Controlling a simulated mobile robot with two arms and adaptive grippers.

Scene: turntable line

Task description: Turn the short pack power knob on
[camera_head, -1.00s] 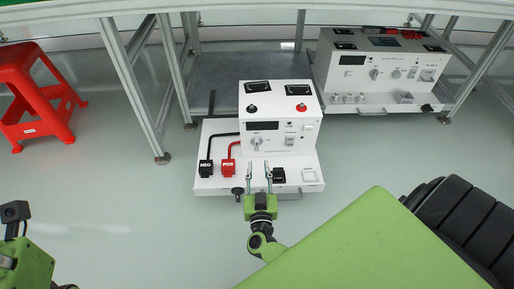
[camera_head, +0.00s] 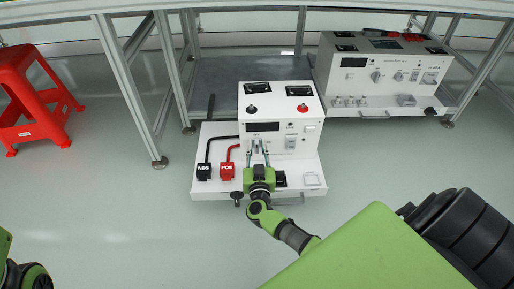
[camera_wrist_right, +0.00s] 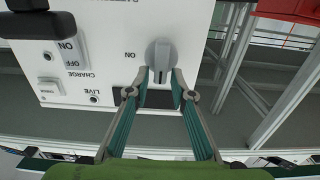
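The nearer, narrower white pack (camera_head: 310,140) stands in the middle of the head view. Its grey power knob (camera_wrist_right: 160,52) shows in the right wrist view, where the panel appears upside down, with an "ON" mark beside it. In the head view the knob is mostly hidden by the gripper. My right gripper (camera_head: 260,147) reaches the pack's front panel. In the wrist view its two fingertips (camera_wrist_right: 160,82) are apart, one on each side of the knob's near end. Whether they touch it I cannot tell. My left gripper is out of view; part of my left arm shows at lower left.
NEG (camera_head: 204,172) and POS (camera_head: 227,171) plugs sit on the pack's base plate, left of my gripper. A wider white pack (camera_head: 390,75) stands behind right. Metal frame legs (camera_head: 130,90) and a red stool (camera_head: 35,100) are at left. The front floor is clear.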

